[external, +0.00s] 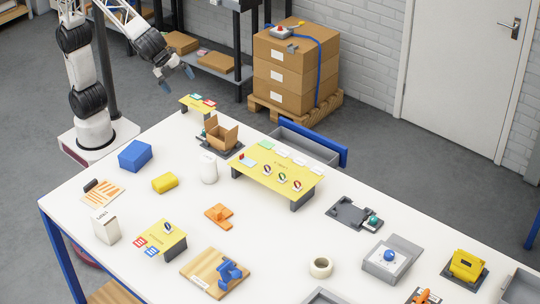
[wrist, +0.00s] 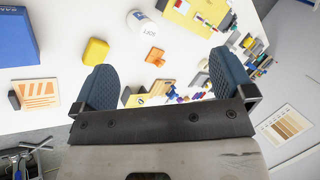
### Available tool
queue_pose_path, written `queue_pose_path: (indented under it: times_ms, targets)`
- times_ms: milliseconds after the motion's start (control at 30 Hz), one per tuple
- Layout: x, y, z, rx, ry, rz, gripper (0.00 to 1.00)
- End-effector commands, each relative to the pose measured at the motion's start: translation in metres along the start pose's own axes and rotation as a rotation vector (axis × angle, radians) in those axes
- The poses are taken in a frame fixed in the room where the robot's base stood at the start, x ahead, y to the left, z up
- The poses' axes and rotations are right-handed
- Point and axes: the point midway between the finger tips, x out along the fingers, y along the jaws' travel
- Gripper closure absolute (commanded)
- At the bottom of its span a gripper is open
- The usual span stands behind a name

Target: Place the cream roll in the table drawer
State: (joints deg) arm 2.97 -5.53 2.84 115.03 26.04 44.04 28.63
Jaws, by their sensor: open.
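The cream roll (external: 321,267) lies flat on the near part of the white table in the external view, its hole facing up. I cannot make it out in the wrist view. The table drawer (external: 303,145) is a grey tray with a blue front, pulled out at the table's far edge; part of its inside is hidden, and the part that shows looks empty. My gripper (external: 177,80) is open and empty, high above the table's far left corner, well away from the roll and left of the drawer. Its two dark fingers stand apart in the wrist view (wrist: 160,82).
A yellow raised board (external: 268,173) with small rings stands between roll and drawer. A white bottle (external: 208,168), blue box (external: 135,155), orange piece (external: 218,215), wooden board (external: 205,272) and grey button box (external: 392,260) stand around. Bare table surrounds the roll.

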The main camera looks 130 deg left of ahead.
Motion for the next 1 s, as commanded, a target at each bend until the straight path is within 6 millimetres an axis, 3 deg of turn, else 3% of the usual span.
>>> queue_pose_path:
  times_ms: [500, 1000]
  targets:
    - [0.066, -0.088, -0.110, 0.333, -0.001, -0.138, 0.00]
    - [0.143, -0.152, -0.214, 0.659, -0.021, -0.269, 0.00]
